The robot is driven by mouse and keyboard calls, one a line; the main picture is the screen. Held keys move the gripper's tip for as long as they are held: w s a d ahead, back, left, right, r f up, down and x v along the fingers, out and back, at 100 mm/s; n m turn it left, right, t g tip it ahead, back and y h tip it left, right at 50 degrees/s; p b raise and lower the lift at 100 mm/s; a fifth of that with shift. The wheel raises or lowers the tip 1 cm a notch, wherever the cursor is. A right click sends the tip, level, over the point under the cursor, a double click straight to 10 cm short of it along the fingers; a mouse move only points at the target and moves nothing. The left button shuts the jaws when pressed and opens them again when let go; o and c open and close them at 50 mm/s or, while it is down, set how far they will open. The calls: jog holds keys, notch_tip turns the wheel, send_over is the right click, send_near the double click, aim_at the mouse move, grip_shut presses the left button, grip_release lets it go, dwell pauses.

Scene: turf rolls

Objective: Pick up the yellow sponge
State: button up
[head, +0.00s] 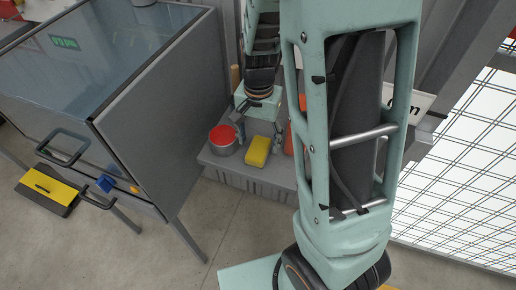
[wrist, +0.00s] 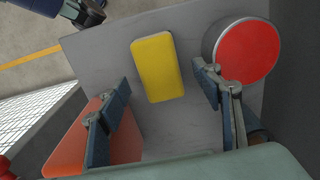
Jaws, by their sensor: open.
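The yellow sponge (head: 257,151) lies on a grey ledge (head: 222,166) in the head view. It shows in full in the wrist view, where the sponge (wrist: 158,67) lies on the bare grey surface (wrist: 110,52). My gripper (wrist: 163,80) is open and empty, its two fingers spread to the left and right of the sponge in the wrist view. The fingers look apart from the sponge; the height above it is hard to tell. In the head view my gripper (head: 258,128) hangs just behind and above the sponge.
A red-topped round can (head: 222,138) stands left of the sponge; its red top (wrist: 246,52) is close to one finger in the wrist view. An orange object (wrist: 88,147) is near the other finger. A large grey cabinet (head: 165,125) rises left of the ledge.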

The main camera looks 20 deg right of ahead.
aim_at(259, 148)
notch_tip(259, 148, down, 3)
jog(key=shift+f, duration=0.2)
jog(key=shift+s, duration=0.1)
jog(key=c, duration=1.2)
notch_tip(259, 148, up, 10)
jog(key=shift+r+p, duration=0.1)
jog(key=shift+p, duration=0.6)
